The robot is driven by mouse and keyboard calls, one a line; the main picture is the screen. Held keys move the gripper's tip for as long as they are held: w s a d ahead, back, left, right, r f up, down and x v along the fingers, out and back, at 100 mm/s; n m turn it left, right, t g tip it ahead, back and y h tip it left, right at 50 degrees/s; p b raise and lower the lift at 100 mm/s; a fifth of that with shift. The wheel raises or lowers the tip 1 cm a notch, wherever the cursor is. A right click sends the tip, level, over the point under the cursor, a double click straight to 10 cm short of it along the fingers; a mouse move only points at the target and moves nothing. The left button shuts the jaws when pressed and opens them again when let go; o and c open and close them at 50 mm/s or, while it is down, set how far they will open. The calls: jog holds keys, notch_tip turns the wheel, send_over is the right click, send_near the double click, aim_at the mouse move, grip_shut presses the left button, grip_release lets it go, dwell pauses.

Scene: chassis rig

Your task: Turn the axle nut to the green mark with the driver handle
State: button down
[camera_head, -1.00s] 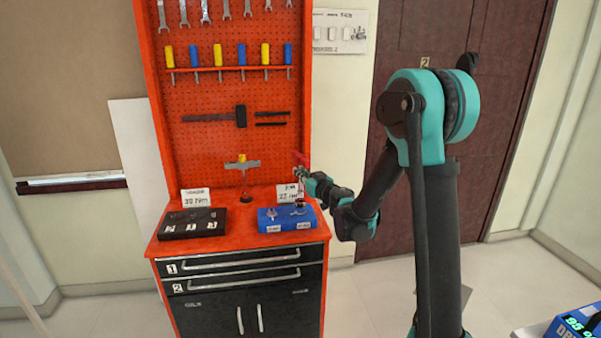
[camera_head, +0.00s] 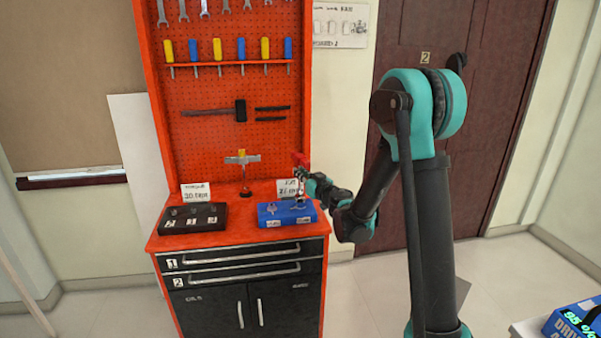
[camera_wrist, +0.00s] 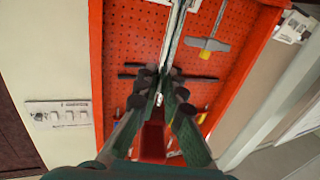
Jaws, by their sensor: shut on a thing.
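My gripper (camera_head: 303,174) is at the right side of the orange cabinet top, over the blue case. In the wrist view its dark fingers (camera_wrist: 160,92) are closed around a tool that looks like the driver handle. The tool has a red part (camera_wrist: 152,140) between the fingers and a thin metal shaft (camera_wrist: 176,45). In the head view the red part (camera_head: 299,159) shows above the gripper, and the shaft points down towards the blue case. I cannot tell whether its tip touches the case. I cannot make out the axle nut or green mark.
The blue case (camera_head: 268,222) and a black numbered case (camera_head: 176,228) lie on the cabinet top (camera_head: 240,207). A grey-and-yellow T-shaped tool (camera_head: 242,159) stands between them, near the orange pegboard (camera_head: 215,140). Small signs stand behind the cases. A blue box (camera_head: 573,325) is at lower right.

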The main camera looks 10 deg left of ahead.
aim_at(300, 164)
jog(key=shift+f, duration=0.75)
jog(key=shift+s+a+m+h, duration=0.1)
jog(key=shift+a+m+h, duration=0.05)
jog(key=shift+m+h, duration=0.2)
jog(key=m+t+h, duration=0.1)
jog(key=m+h, duration=0.1)
jog(key=h, duration=0.1)
jog(key=shift+t, duration=0.4)
jog(key=shift+d, duration=0.2)
jog(key=shift+n+g+y, duration=0.3)
jog(key=shift+n+y, duration=0.25)
jog(key=shift+y, duration=0.2)
jog(key=shift+r, duration=0.2)
jog(key=shift+r, duration=2.25)
